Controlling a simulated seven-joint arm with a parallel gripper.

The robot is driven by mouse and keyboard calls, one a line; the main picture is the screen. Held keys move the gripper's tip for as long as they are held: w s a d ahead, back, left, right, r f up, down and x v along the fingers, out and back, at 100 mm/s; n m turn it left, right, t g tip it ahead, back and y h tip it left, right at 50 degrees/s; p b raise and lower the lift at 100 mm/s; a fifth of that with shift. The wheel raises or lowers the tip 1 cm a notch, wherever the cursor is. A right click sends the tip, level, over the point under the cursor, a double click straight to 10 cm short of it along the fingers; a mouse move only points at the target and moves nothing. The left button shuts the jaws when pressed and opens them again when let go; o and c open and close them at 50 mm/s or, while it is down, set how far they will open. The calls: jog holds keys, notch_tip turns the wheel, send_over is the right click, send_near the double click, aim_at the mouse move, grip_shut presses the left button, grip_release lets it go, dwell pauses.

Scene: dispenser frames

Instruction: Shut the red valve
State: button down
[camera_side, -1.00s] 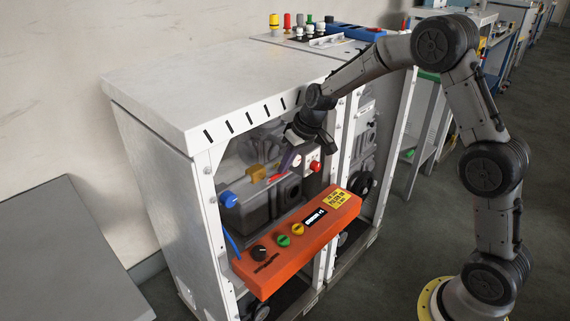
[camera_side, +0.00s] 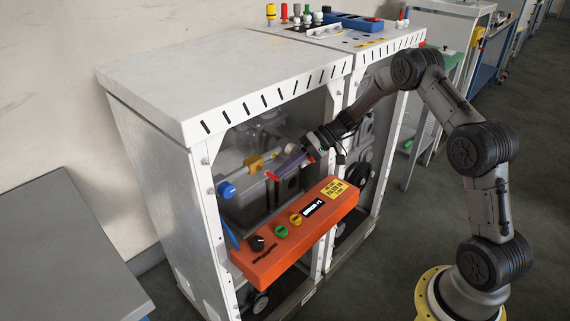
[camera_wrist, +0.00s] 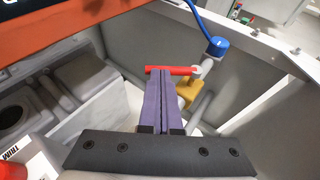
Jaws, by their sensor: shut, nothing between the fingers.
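The red valve handle (camera_side: 273,176) is a short red bar inside the open white cabinet, just behind the orange panel. In the wrist view the red handle (camera_wrist: 172,70) lies roughly crosswise and meets a white pipe joint at its right end. My gripper (camera_side: 280,170) reaches into the cabinet from the right, its purple fingers close to the handle. In the wrist view my gripper (camera_wrist: 156,80) is shut and empty, with its fingertips right at the left part of the handle. I cannot tell whether they touch it.
A yellow fitting (camera_wrist: 187,90) and a blue knob (camera_wrist: 216,46) sit on the pipework beside the handle. The orange control panel (camera_side: 295,235) crosses the cabinet front below my gripper. Grey housings (camera_wrist: 60,95) and the cabinet wall (camera_wrist: 262,80) leave little free room.

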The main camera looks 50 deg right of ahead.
jog(key=f+y, duration=0.1)
jog(key=y, duration=0.1)
jog(key=a+f+m+y, duration=0.1)
jog(key=shift+a+t+y, duration=0.1)
jog(key=shift+t+y, duration=0.3)
jog(key=v, duration=1)
jog(key=shift+r, duration=0.2)
